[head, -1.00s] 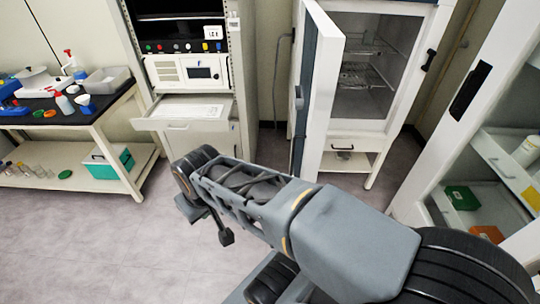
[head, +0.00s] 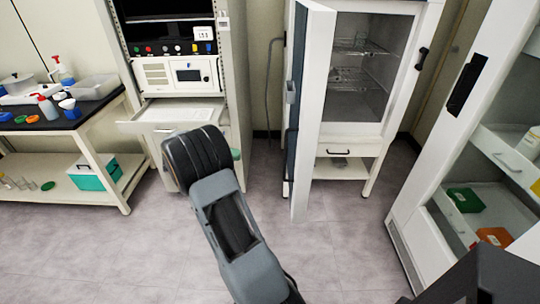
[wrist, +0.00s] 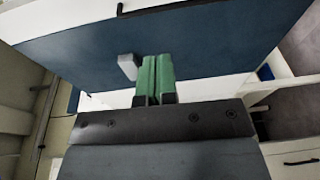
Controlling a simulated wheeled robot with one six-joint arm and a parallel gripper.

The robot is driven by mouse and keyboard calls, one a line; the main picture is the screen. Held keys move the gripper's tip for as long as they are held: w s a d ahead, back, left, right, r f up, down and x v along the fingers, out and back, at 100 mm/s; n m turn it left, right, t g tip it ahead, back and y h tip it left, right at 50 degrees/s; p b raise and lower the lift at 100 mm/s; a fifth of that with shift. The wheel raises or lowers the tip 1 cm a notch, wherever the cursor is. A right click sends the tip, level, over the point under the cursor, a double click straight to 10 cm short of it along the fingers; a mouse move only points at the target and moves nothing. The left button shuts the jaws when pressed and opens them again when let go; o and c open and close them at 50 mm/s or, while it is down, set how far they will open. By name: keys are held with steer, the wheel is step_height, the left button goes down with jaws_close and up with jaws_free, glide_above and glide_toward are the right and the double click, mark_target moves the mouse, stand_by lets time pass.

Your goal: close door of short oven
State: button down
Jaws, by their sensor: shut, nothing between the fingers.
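The short oven (head: 352,130) is the white cabinet right of centre in the head view, with wire shelves (head: 352,75) inside. Its door (head: 313,110) stands wide open, hinged on the left and seen nearly edge-on, with a grey handle (head: 291,91) on its outer side. In the wrist view the door's dark blue outer face (wrist: 215,40) fills the upper middle, with the light grey handle (wrist: 127,67). My gripper (wrist: 155,78) has green fingers, shut and empty, just right of the handle. I cannot tell whether they touch the door.
An instrument rack (head: 180,75) with a pulled-out drawer (head: 170,115) stands left of the oven. A lab bench (head: 100,108) is at far left. An open white cabinet (head: 425,215) stands at right. The floor (head: 330,255) before the oven is clear.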

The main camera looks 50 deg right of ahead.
steer(key=p+x, duration=0.1)
steer(key=x, duration=1.3)
steer(key=shift+r, duration=0.2)
steer(key=shift+w+d, duration=0.1)
steer(key=shift+d, duration=0.05)
